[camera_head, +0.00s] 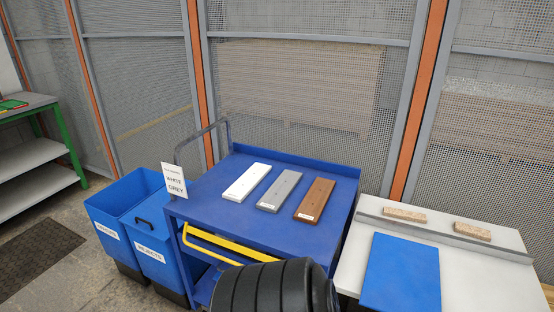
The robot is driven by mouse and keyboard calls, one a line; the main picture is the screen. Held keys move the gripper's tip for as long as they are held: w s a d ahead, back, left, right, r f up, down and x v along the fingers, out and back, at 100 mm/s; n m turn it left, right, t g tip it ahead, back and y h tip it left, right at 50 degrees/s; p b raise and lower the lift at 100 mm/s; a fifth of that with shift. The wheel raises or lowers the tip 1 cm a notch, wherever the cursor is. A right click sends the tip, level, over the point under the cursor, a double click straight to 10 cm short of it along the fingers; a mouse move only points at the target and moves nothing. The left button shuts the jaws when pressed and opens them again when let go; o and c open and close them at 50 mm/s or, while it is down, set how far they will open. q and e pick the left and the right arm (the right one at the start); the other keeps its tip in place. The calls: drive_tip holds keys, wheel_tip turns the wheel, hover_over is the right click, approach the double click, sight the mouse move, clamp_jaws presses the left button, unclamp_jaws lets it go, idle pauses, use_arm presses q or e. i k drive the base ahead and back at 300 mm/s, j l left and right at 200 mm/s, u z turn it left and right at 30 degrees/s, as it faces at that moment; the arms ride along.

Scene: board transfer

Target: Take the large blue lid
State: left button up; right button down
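Two blue bins stand at the left of the cart. The front one, labelled with a word like REJECTS, has a flat blue top (150,228) with a small dark handle, which looks like a lid. The bin behind it (112,205) appears open. A flat, plain blue rectangular panel (401,275) lies on the white table at the right; I cannot tell whether it is a lid or a mat. A black ribbed part at the bottom middle looks like mine. Neither gripper is in view.
A blue cart (210,222) holds a white board (247,182), a grey board (279,190) and a brown board (315,200). A sign (174,182) stands at its left corner. The white table (500,283) has a grey rail and two tan blocks. Mesh fencing closes the back.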

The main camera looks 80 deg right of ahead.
sight(402, 275)
drive_tip(key=z, duration=3.85)
drive_tip(key=l+u, duration=0.1)
drive_tip(key=l, duration=0.6)
drive_tip(key=k+l, duration=0.1)
drive_tip(key=l, duration=0.55)
drive_tip(key=u, duration=0.05)
